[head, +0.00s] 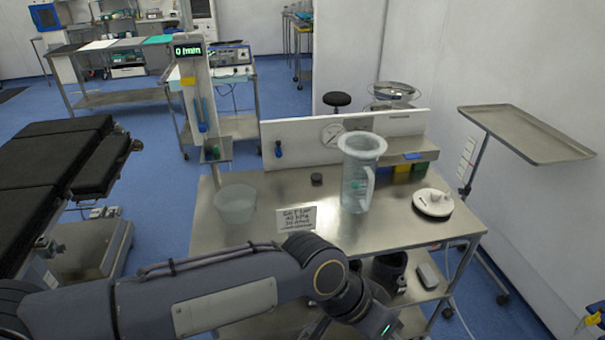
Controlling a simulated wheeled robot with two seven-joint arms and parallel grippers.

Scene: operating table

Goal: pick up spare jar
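A clear jug-like vessel with a wide pale rim and a handle (357,188) stands upright on the steel table. A wider, lower translucent vessel (236,204) stands on the table's left side. I cannot tell which of these, if either, is the spare jar. My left arm comes in from the left across the front of the table and hides part of its front edge and lower shelf. The fingers of my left gripper do not show; the arm runs down to the bottom edge of the picture. My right gripper does not show.
The steel table (290,188) also bears a handwritten card (297,218), a small dark puck (317,180) and a white round device (433,203). A post with a display (189,50) stands at its left. An empty tray stand (528,134) is at right.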

